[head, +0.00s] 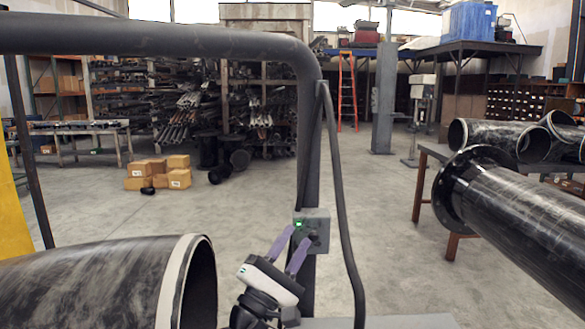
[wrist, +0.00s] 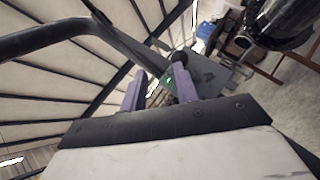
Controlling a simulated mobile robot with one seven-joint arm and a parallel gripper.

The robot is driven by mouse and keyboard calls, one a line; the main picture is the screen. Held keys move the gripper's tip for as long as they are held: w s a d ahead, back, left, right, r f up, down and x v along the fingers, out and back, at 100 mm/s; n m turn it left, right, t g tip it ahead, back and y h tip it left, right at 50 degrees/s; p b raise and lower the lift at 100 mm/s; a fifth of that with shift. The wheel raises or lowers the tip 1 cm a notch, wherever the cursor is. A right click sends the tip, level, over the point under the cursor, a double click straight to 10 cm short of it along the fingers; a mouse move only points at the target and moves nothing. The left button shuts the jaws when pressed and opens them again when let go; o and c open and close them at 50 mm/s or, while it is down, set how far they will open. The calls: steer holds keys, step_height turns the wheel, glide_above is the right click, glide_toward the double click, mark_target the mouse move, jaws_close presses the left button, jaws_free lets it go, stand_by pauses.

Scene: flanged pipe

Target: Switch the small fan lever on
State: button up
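A small grey box (head: 318,222) is fixed to the dark post in the middle of the head view. A lit green spot shows on its face. In the wrist view, the box (wrist: 207,75) lies just beyond my fingertips, and a dark rounded part (wrist: 180,58), which may be the lever, is close to the right finger. The lever's position is unclear. My gripper (head: 294,239) has two purple fingers, spread apart with nothing visibly held between them. It reaches up at the front of the box. I cannot tell whether a finger touches the lever.
A bent dark pipe frame (head: 170,38) runs overhead and down beside the box. A large black pipe (head: 95,285) lies at lower left. A flanged pipe (head: 520,220) is at right by a table. Cardboard boxes (head: 160,172) sit farther back; the floor between is open.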

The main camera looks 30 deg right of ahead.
steer(key=shift+m+h, duration=0.5)
steer(key=r, duration=0.3)
steer(key=s+r, duration=0.1)
steer(key=r, duration=0.2)
steer(key=r+p, duration=0.1)
steer(key=r, duration=0.3)
steer(key=shift+s+a, duration=0.1)
steer(key=shift+s, duration=0.1)
jaws_close()
step_height(320, 180, up, 7)
steer(key=d, duration=0.1)
steer(key=shift+w+d+f, duration=0.15)
steer(key=shift+w, duration=0.15)
steer(key=shift+f, duration=0.1)
